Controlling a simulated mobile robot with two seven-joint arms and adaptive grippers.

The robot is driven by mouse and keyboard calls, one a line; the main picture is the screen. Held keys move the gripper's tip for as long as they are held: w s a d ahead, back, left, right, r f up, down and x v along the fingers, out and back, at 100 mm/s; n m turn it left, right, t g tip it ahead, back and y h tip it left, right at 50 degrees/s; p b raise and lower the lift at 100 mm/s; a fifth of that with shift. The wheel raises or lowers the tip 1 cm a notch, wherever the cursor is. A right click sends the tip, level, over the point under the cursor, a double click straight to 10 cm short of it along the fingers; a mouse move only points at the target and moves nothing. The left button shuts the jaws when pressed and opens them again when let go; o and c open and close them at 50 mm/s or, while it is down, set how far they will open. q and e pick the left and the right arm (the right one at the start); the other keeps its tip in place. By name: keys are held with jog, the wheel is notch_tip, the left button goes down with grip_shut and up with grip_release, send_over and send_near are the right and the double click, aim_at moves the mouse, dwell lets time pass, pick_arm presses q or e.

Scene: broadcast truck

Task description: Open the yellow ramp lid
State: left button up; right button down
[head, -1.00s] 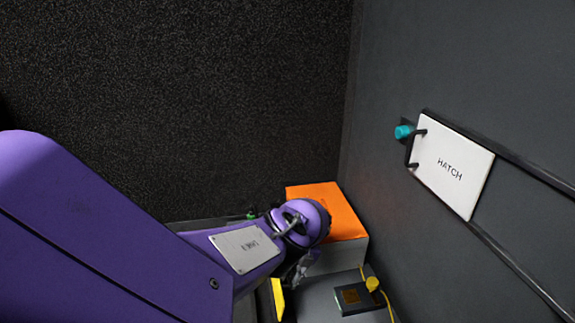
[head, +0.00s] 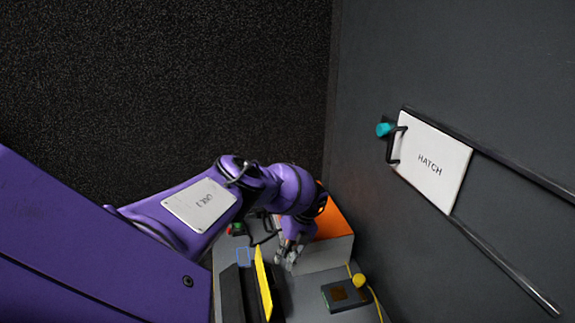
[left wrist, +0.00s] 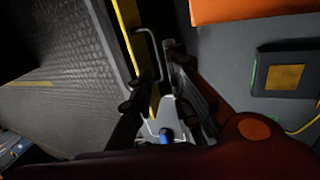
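The yellow ramp lid (head: 264,284) shows as a narrow, steep yellow strip beside a dark box at the bottom of the head view. In the left wrist view, the lid (left wrist: 127,22) is a thin yellow edge with a dark bar handle (left wrist: 156,52) on its right side. My left gripper (head: 288,257) is just right of the lid, near its upper end. In the left wrist view, its dark fingers (left wrist: 160,66) are apart, with the handle at or between their tips. I cannot tell whether they touch it. My right gripper is out of view.
An orange-topped box (head: 336,222) stands close behind my left gripper. The wall at right carries a white hatch (head: 434,162). A green-and-red item (head: 237,229) sits left of the gripper.

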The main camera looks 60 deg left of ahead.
pick_arm(q)
jog(key=shift+v, duration=1.5)
jog(key=shift+s, duration=0.1)
